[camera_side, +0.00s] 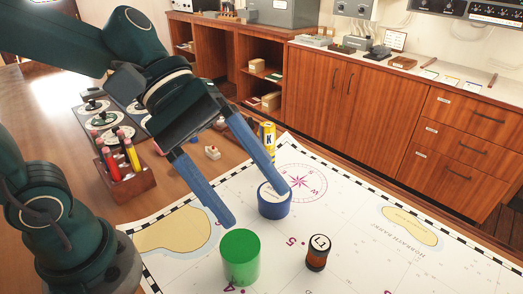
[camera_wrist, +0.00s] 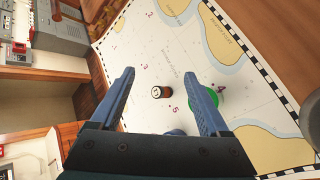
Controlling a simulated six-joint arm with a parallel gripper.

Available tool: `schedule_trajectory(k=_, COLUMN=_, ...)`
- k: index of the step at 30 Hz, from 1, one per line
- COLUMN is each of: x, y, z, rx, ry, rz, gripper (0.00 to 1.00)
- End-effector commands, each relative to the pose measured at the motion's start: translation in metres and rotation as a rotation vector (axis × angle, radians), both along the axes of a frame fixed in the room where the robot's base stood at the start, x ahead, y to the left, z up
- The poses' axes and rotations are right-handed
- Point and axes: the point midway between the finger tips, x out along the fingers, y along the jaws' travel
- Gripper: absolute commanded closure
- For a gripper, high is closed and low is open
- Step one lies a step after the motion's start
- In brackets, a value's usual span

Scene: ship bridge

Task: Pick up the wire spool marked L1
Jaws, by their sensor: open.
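The wire spool marked L1 (camera_side: 317,256) stands upright on the chart. It has dark ends, a brown-orange middle and a pale label on top. In the wrist view the spool (camera_wrist: 161,92) shows between my fingers, farther off and not touched. My gripper (camera_side: 257,206) is open and empty, above the chart and to the left of the spool in the side view. Its blue fingers (camera_wrist: 160,77) are spread wide in the wrist view. How high the fingertips are is hard to judge.
A green cylinder (camera_side: 240,262) stands left of the spool, a blue round item (camera_side: 274,204) behind it. A yellow item marked K (camera_side: 268,137) stands behind my finger. A wooden pencil holder (camera_side: 124,180) is at left. The chart (camera_side: 365,262) is clear right of the spool.

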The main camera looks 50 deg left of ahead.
Motion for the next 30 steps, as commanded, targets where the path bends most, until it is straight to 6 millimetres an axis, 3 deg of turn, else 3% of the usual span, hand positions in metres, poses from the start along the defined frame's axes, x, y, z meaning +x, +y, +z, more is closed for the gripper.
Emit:
schedule_trajectory(k=6, x=0.054, y=-0.019, z=-0.005, rx=-0.322, ry=0.362, rz=0.267, gripper=0.21)
schedule_trajectory(k=13, x=0.100, y=-0.015, z=-0.043, rx=-0.495, ry=0.635, rz=0.508, gripper=0.21)
schedule_trajectory(k=20, x=0.102, y=-0.013, z=-0.076, rx=-0.491, ry=0.745, rz=0.568, gripper=0.21)
schedule_trajectory(k=30, x=0.101, y=-0.014, z=-0.118, rx=-0.485, ry=0.758, rz=0.570, gripper=0.21)
